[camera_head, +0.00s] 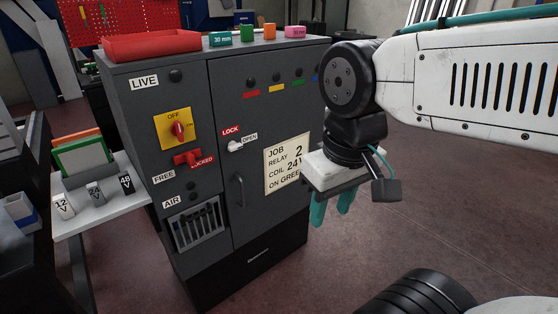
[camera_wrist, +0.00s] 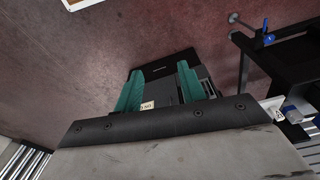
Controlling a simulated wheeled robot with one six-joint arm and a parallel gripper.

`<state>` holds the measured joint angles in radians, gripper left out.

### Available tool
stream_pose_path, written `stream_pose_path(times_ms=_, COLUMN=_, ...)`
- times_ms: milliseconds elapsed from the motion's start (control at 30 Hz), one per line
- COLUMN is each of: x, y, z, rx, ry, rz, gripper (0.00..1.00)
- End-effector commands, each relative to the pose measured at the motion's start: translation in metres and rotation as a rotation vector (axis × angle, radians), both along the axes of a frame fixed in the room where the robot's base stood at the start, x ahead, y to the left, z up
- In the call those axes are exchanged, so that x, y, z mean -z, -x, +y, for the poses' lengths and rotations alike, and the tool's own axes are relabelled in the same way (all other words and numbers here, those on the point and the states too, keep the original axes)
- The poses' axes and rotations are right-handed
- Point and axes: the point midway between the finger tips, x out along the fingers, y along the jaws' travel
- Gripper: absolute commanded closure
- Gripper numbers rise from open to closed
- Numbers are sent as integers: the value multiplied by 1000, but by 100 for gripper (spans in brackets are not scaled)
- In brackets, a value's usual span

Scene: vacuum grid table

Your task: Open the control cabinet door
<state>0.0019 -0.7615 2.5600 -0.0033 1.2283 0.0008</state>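The dark grey control cabinet (camera_head: 200,240) stands left of centre in the head view. Its door (camera_head: 272,216) looks shut, with a dark vertical handle (camera_head: 238,190). A white lock knob (camera_head: 235,146) sits on the door between the LOCK and OPEN labels. A red slider (camera_head: 187,158) is by the LOCKED label, with FREE lower left. A red rotary switch (camera_head: 179,131) on a yellow plate carries an OFF label above. My gripper (camera_head: 331,208) hangs right of the door, apart from the handle. Its teal fingers point down, open and empty; the wrist view also shows them (camera_wrist: 158,88) apart.
A red tray (camera_head: 150,46) and several coloured blocks (camera_head: 247,33) stand on the cabinet top. A pale side shelf (camera_head: 95,212) at left holds cards and voltage-marked pieces. Open reddish floor (camera_head: 460,205) lies right of the cabinet.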

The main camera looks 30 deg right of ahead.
Motion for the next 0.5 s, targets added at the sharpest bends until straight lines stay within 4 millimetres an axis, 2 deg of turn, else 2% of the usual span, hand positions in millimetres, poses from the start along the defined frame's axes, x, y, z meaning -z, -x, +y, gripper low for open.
stream_pose_path(times_ms=133, x=3, y=-1, z=0, rx=2, ry=0, rz=17, gripper=71)
stream_pose_path(times_ms=267, x=19, y=-8, z=-2, rx=6, ry=-1, rz=103, gripper=71)
stream_pose_path(times_ms=367, x=36, y=-18, z=-3, rx=12, ry=-2, rz=203, gripper=71)
stream_pose_path(times_ms=500, x=65, y=-47, z=-6, rx=19, ry=-2, rz=287, gripper=71)
